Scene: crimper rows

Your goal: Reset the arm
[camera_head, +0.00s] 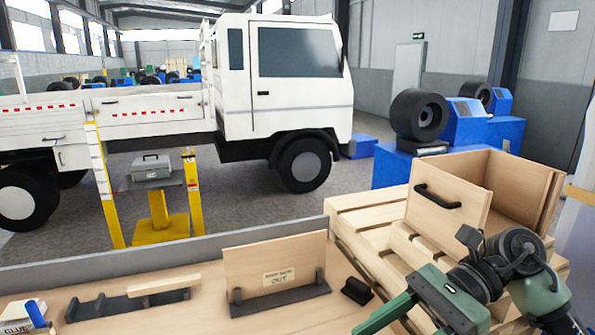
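My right arm enters at the lower right, with green and black links and a round dark joint. Its gripper (398,325) points down to the left, in front of the wooden crate stack. One green finger sits at the far end of the gripper's body, with a gap beside it, so it looks open. The fingertips are cut off by the bottom edge, and I see nothing held in the visible part. My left arm and gripper are not in view.
A workbench (200,312) holds a slotted dark rack, an upright wooden board (275,265) and a glue bottle (22,315). An open wooden box (525,190) with a black handle rests on pallets (350,215) close to my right arm. A white truck (290,95) stands behind.

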